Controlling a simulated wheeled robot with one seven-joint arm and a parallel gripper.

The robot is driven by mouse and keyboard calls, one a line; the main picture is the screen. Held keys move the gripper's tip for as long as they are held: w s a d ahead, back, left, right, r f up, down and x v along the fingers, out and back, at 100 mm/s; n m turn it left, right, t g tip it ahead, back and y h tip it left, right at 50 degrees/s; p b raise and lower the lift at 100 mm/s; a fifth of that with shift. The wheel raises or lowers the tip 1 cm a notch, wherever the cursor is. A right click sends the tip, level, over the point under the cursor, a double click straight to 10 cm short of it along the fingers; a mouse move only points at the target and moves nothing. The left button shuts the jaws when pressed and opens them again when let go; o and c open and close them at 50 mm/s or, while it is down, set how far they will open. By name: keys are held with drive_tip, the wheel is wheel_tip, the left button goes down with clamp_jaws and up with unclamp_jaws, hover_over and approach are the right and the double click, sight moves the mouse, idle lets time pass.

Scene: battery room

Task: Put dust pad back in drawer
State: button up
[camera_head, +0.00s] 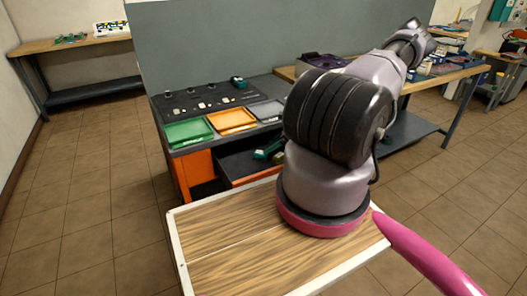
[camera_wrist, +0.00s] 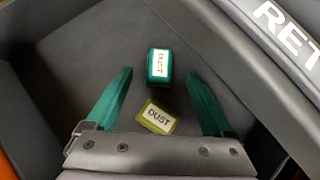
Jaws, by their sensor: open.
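The drawer (camera_head: 232,162) is pulled open under the grey workbench. In the wrist view its dark grey floor (camera_wrist: 90,50) and walls fill the picture. A teal block labelled DUST (camera_wrist: 164,66) lies in it, just past and between my fingertips. A yellow-green block labelled DUST (camera_wrist: 157,116) lies nearer my palm, between the fingers and tilted; I see clear gaps to both fingers. My gripper (camera_wrist: 158,74) is open, teal fingers spread, pointing into the drawer. In the head view my gripper (camera_head: 268,150) shows at the drawer, partly hidden by my arm.
On the workbench stand a green tray (camera_head: 188,131), an orange tray (camera_head: 231,120) and a grey tray (camera_head: 267,110), with small parts behind. Large letters RET mark a grey edge (camera_wrist: 255,50) beside the drawer. Tiled floor is free at the left.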

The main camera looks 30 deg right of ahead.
drive_tip(key=v, duration=0.5)
drive_tip(key=shift+s, duration=0.1)
idle(0.4)
